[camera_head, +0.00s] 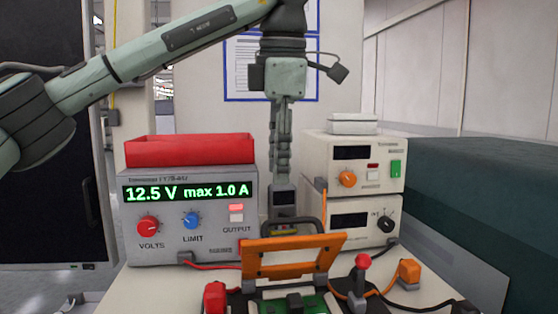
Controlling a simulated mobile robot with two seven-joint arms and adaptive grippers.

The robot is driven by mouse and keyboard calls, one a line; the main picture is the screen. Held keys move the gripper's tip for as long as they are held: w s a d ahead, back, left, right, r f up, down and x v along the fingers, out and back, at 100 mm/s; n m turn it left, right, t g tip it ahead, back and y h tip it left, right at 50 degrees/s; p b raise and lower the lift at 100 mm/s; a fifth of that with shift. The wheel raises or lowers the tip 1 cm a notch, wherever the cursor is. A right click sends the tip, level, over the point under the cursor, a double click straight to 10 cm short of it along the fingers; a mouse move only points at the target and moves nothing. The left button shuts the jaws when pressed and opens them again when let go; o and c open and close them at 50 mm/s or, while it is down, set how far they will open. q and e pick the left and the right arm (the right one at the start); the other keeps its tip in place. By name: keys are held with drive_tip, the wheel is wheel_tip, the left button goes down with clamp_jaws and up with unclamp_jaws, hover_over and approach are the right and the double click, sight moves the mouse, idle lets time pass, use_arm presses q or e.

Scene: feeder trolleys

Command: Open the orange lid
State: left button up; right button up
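The orange lid (263,260) stands raised and tilted at the front middle, above a dark fixture with a green circuit board (312,302). A dark curved handle-like part (296,225) shows just behind the lid's upper edge. My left gripper (285,204) points straight down above and behind the lid. I see its fingers nearly edge-on, so I cannot tell whether they are apart or closed. Its lowest part is close to the handle-like part, and whether they touch is unclear. My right gripper is not in view.
A power supply (192,250) reading 12.5 V, with a red tray (190,150) on top, stands left. Two stacked instruments (346,192) stand right. A red-knobbed lever (361,270), an orange block (409,271) and cables crowd the fixture. Bare bench shows at front left.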

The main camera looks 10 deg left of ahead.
use_arm(q)
wheel_tip(320, 180, up, 12)
drive_tip(key=s, duration=0.2)
drive_tip(key=shift+s+d, duration=0.15)
drive_tip(key=shift+d, duration=0.25)
drive_tip(key=shift+f, duration=0.15)
